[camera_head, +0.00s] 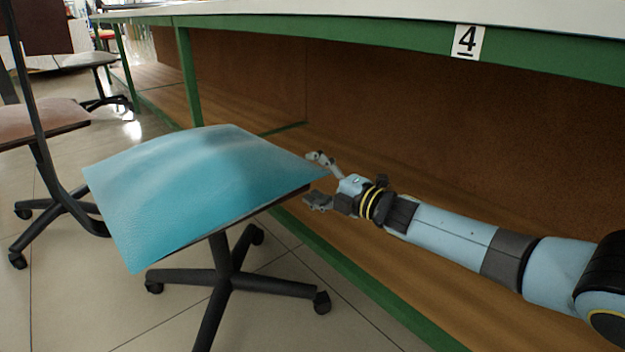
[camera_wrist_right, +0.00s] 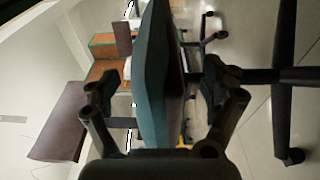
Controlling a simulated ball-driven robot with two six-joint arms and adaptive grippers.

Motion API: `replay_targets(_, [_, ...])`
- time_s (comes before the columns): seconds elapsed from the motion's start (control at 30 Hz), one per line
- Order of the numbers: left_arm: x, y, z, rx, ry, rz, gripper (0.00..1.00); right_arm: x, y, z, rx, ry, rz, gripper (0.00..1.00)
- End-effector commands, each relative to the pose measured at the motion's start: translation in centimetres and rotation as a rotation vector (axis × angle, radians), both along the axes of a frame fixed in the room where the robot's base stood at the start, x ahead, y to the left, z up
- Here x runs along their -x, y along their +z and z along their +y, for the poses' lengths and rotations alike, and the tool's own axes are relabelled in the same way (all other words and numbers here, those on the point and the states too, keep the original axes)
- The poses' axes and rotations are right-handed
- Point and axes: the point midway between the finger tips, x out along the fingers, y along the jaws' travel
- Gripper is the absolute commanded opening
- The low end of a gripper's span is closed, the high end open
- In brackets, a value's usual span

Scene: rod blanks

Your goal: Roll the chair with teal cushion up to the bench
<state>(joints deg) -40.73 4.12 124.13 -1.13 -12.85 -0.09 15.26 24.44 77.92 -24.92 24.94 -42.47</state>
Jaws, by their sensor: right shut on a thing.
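The chair with the teal cushion (camera_head: 200,185) stands on the tiled floor in front of the bench (camera_head: 380,47), with its dark wheeled base (camera_head: 232,280) below the seat. My right gripper (camera_head: 318,181) is at the cushion's right corner, one finger above and one below, shut on its edge. In the right wrist view the teal cushion (camera_wrist_right: 152,85) runs edge-on between the fingers of the right gripper (camera_wrist_right: 165,88). The bench has a white top, green frame and a "4" label (camera_head: 467,41). My left gripper is not in view.
Another chair with a brownish seat (camera_head: 50,122) stands at the left, close to the teal one. A further dark chair (camera_head: 90,60) is behind it. A green bench leg (camera_head: 188,78) and a low wooden shelf (camera_head: 300,205) lie beyond the teal seat. Floor shows at the lower left.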

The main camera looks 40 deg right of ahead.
Motion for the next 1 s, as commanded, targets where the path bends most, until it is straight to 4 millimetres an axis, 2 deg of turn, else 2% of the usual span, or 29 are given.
replay_targets(0.43, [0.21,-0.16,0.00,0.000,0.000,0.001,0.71,0.04,-0.27,-0.20,-0.001,-0.002,0.006,0.28])
replay_targets(0.47, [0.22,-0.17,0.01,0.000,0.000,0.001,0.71,0.04,-0.27,-0.20,-0.001,-0.002,0.006,0.89])
replay_targets(0.53, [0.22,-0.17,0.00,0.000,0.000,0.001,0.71,0.04,-0.25,-0.18,-0.001,-0.002,0.005,0.98])
replay_targets(0.87, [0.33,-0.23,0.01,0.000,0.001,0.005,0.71,-0.01,-0.09,-0.12,-0.001,0.000,0.001,1.00])
replay_targets(1.0, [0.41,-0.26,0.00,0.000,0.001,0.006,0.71,0.56,-0.08,-0.28,0.000,0.001,0.002,1.00])
